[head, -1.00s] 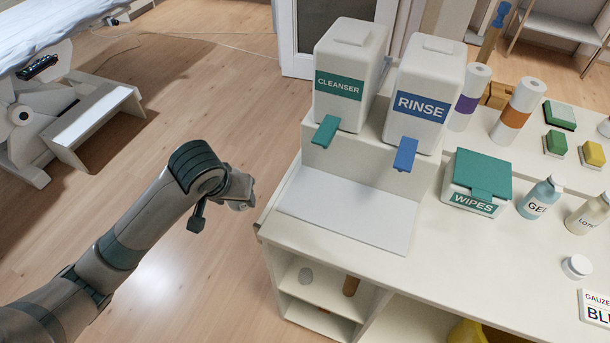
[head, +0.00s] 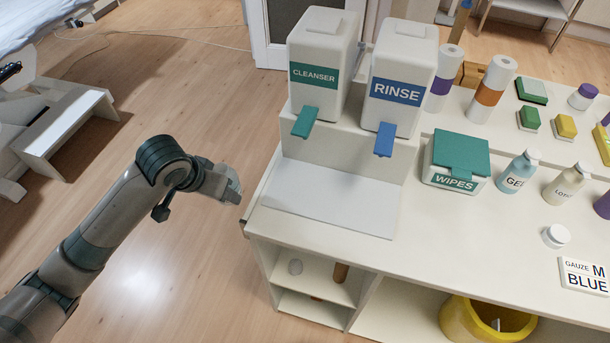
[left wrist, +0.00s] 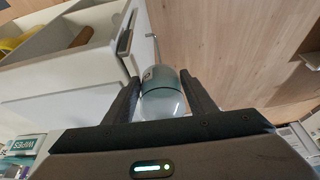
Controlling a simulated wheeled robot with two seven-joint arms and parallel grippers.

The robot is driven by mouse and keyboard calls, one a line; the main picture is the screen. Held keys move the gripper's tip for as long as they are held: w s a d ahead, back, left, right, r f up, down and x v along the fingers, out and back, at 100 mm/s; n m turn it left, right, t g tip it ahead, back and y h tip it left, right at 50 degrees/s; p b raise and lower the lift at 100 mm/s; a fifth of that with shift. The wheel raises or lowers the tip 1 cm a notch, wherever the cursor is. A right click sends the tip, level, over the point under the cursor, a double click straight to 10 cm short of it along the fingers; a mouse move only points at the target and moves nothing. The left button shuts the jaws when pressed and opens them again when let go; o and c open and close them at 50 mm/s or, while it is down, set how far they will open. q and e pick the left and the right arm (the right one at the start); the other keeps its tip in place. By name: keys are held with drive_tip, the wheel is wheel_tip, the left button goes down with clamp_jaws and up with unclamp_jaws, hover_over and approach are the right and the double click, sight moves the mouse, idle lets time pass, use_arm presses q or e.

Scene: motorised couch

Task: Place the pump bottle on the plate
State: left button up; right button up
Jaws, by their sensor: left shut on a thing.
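My left gripper (head: 230,186) is at the left of the counter, over the floor beside its front left corner. In the left wrist view its two fingers (left wrist: 162,98) are shut on a rounded, bottle-like thing (left wrist: 163,95), pale teal-grey and partly clear. No pump top shows on it, so I cannot tell whether it is the pump bottle. A flat pale plate (head: 330,205) lies on the counter below the cleanser (head: 322,60) and rinse (head: 400,75) dispensers. It is bare and to the right of my left gripper. My right gripper is not in view.
A wipes box (head: 457,160), gel bottle (head: 517,172), lotion bottle (head: 567,187) and white jar (head: 555,236) stand on the counter (head: 470,235) right of the plate. A yellow bin (head: 455,320) and open shelves (head: 312,283) are below.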

use_arm(q)
drive_tip(key=m, duration=0.1)
drive_tip(key=w+m+h, duration=0.1)
drive_tip(key=m, duration=0.1)
drive_tip(key=shift+d+f+g, duration=0.1)
drive_tip(key=shift+g, duration=0.3)
drive_tip(key=m, duration=0.2)
drive_tip(key=m+h+p, duration=0.1)
drive_tip(key=shift+w+m+g, duration=0.3)
drive_tip(key=shift+m+g, duration=0.1)
drive_tip(key=m, duration=0.2)
drive_tip(key=w+m+g, duration=0.1)
drive_tip(key=shift+r+h, duration=0.25)
drive_tip(key=shift+h, duration=0.15)
drive_tip(key=shift+m+g, duration=0.3)
drive_tip(key=shift+m, duration=0.2)
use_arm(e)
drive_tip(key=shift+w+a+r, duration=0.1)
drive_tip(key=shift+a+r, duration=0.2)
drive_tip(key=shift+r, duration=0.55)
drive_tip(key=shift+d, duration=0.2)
use_arm(q)
drive_tip(key=shift+r+p, duration=0.1)
drive_tip(key=shift+p, duration=0.2)
